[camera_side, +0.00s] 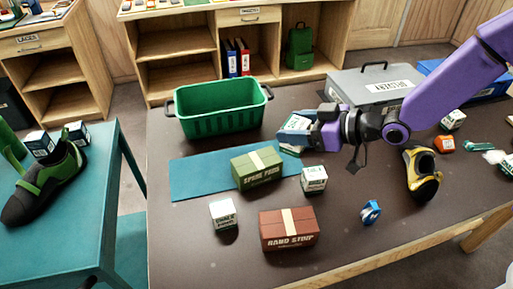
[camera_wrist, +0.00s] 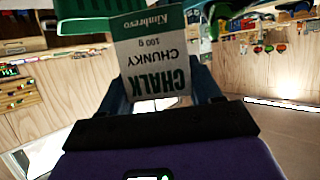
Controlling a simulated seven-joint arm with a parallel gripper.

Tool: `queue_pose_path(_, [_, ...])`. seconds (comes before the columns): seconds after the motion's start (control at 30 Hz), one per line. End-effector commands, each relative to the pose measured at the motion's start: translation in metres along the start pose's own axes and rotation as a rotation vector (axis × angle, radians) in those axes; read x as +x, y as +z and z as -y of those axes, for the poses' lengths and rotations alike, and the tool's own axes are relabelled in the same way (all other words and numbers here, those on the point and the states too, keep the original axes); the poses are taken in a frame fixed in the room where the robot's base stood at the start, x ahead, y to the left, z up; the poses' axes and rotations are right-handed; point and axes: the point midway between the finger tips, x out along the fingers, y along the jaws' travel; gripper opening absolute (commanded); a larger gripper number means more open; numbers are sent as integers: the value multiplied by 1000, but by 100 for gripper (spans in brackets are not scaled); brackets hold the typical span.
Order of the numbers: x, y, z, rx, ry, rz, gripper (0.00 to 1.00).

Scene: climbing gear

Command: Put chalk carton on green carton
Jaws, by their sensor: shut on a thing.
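My gripper (camera_side: 296,128) is shut on a white and green chalk carton (camera_wrist: 155,60), whose label reads upside down in the wrist view. The fingers stand on both sides of the carton. In the side view the gripper reaches in from the right above the table, and the fingers partly hide the held carton. The green carton (camera_side: 257,169), with a pale band on top, lies on the blue-green mat, to the left of and nearer the camera than the gripper. The held carton is apart from it.
A green crate (camera_side: 220,122) stands behind the mat (camera_side: 200,180). Small white cartons (camera_side: 314,179) (camera_side: 223,215) and a red-brown carton (camera_side: 289,230) stand near the green carton. A grey case (camera_side: 372,85), a yellow-black shoe (camera_side: 422,175) and a blue item (camera_side: 371,212) lie to the right.

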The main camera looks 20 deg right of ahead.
Motion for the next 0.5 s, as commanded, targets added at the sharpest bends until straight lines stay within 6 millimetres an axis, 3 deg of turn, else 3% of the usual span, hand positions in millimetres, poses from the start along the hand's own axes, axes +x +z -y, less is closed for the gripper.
queue_pose_path(0.3, [67, 2, -11, 1, 1, -2, 30])
queue_pose_path(0.5, [99, 21, -16, 1, 2, 0, 30])
